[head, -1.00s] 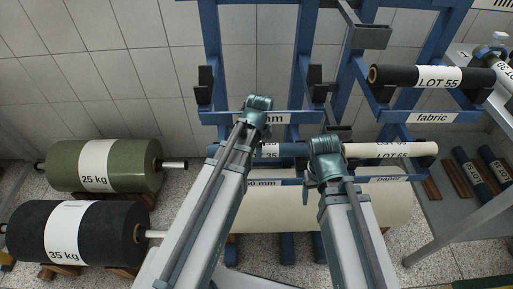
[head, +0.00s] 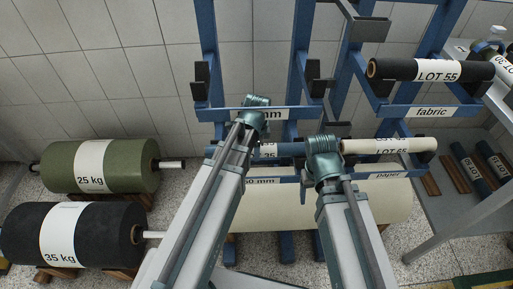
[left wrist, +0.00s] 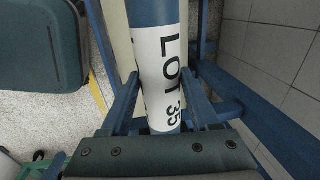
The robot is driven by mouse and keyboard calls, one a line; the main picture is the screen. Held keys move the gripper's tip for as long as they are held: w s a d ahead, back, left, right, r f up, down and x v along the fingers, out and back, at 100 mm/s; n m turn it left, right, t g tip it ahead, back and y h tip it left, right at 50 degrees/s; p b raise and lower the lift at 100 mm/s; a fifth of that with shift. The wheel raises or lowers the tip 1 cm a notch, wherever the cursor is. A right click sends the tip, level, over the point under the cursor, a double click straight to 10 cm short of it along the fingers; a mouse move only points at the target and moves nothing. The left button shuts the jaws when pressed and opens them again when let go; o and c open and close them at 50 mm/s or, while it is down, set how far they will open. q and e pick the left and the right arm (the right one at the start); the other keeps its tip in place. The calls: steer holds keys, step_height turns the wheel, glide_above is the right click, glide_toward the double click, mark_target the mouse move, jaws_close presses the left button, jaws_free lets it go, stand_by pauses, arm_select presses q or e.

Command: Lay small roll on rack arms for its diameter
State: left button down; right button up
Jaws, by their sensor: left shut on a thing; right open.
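A small blue roll (head: 291,149) with a white LOT 35 label lies level in front of the blue rack (head: 207,50) in the head view, partly hidden by my forearms. In the left wrist view the LOT 35 roll (left wrist: 154,55) runs between the fingers of my left gripper (left wrist: 160,100), which is shut on it. In the head view my left gripper is hidden behind its wrist. My right gripper (head: 322,178) is open near the right part of the blue roll; its fingers are mostly hidden. Rack plates read "mm" (head: 272,114) and "50 mm" (head: 262,181), partly covered.
A cream LOT 65 roll (head: 410,145) sits right of my right wrist, above a paper plate (head: 390,175). A black LOT 55 roll (head: 395,69) lies above the fabric plate (head: 431,112). A large cream roll (head: 385,208) is lower down.

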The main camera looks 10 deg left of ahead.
arm_select(q)
steer(key=shift+c, duration=0.2)
jaws_free()
step_height(320, 180, up, 14)
steer(key=s+p, duration=0.2)
steer(key=p, duration=1.1)
steer(key=shift+d+f+p, duration=0.2)
steer(key=shift+d+p, duration=0.1)
steer(key=shift+p, duration=0.05)
steer(key=shift+f, duration=0.15)
steer(key=f+b, duration=0.4)
steer(key=w+f+b, duration=0.1)
steer(key=f+b, duration=0.3)
steer(key=b, duration=0.1)
steer(key=w+f+b, duration=0.1)
steer(key=f+b, duration=0.3)
steer(key=f, duration=0.1)
steer(key=shift+a+f, duration=0.1)
steer(key=shift+a, duration=0.2)
